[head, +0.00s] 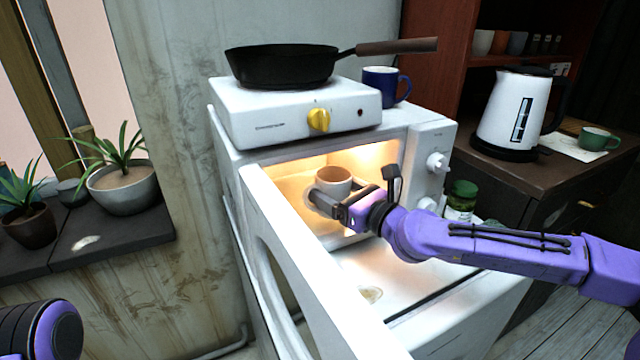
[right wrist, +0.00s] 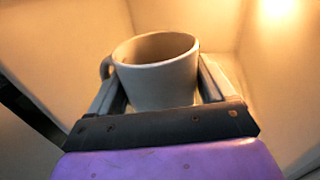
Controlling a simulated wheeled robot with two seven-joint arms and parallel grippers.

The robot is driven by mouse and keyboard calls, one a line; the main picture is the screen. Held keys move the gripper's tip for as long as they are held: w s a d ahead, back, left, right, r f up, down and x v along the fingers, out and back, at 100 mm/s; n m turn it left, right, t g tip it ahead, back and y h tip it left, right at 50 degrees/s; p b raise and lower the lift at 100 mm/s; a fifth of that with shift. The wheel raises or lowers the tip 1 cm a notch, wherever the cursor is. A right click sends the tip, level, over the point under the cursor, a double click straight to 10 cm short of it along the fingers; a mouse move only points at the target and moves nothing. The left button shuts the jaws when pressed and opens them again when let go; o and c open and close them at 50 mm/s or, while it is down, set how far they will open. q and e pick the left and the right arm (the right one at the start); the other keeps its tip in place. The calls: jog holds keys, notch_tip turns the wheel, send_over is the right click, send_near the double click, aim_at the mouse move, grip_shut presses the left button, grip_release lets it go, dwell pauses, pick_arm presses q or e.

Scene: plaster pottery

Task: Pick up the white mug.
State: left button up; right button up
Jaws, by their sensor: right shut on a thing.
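The white mug (head: 334,181) is inside the lit microwave in the head view, upright, its lower part partly hidden by my right gripper (head: 326,200). In the right wrist view the mug (right wrist: 158,78) stands between the two fingers of my right gripper (right wrist: 160,92), its handle at the left and its open top visible. The right gripper is shut on the mug's body. I cannot tell whether the mug touches the microwave floor. At the lower left of the head view a dark and purple part of my left arm shows, but its gripper fingers do not.
The white microwave (head: 228,150) has its door (head: 290,265) open at the left of my right arm. A hot plate (head: 270,118) with a black pan (head: 285,66) and a blue mug (head: 380,84) sit on top. A green-lidded jar (head: 461,200) stands at the right.

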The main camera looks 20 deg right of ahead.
jog(key=shift+p+v, duration=0.4)
jog(key=shift+v, duration=3.3)
jog(key=shift+s, duration=0.1)
